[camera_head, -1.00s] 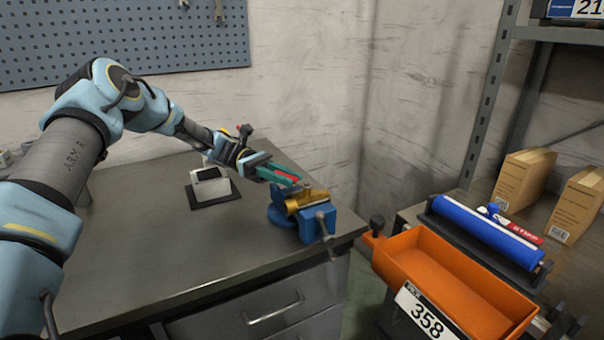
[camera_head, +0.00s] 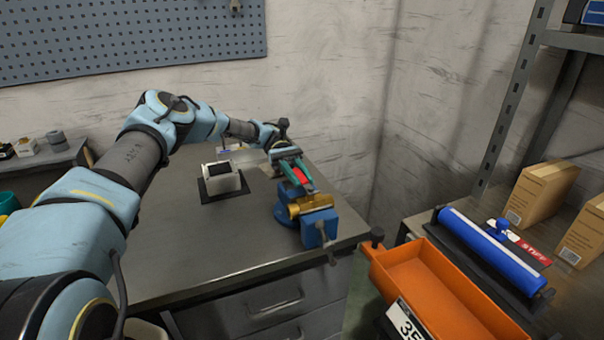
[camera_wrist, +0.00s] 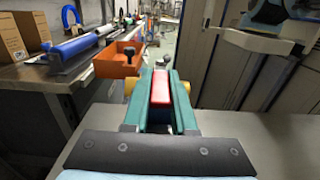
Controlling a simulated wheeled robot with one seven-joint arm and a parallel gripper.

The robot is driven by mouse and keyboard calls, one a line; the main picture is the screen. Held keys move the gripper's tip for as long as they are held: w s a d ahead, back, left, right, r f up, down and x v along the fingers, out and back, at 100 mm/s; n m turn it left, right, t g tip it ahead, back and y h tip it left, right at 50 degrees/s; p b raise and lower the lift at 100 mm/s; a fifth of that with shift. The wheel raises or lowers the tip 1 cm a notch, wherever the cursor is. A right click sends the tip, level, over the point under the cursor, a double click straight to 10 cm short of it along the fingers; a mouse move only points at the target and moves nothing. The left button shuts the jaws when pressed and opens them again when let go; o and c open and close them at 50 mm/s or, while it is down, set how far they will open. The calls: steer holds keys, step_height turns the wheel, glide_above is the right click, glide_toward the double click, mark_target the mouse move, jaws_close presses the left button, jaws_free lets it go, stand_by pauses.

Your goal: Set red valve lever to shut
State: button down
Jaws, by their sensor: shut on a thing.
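The red valve lever (camera_head: 300,176) sits on a brass valve (camera_head: 314,204) clamped in a blue vise (camera_head: 319,229) at the bench's right front corner. My gripper (camera_head: 302,182) has its green fingers closed on the lever, one on each side. In the head view the lever points back and slightly left, across the valve body. In the wrist view the red lever (camera_wrist: 160,88) lies lengthwise between the two fingers (camera_wrist: 161,100). Brass ends of the valve (camera_wrist: 129,87) show on both sides of the fingers, which hide its middle.
A white device on a dark base (camera_head: 221,182) stands on the bench left of the vise. An orange bin (camera_head: 428,283), a blue roll (camera_head: 492,250) and cardboard boxes (camera_head: 537,194) are on the right. The bench's left and middle top (camera_head: 170,250) is clear.

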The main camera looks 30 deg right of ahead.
mark_target(301, 175)
steer(key=shift+r, duration=0.1)
steer(key=c, duration=0.7)
jaws_free()
step_height(301, 175, up, 10)
steer(key=shift+f+b, duration=0.1)
steer(key=shift+b, duration=0.85)
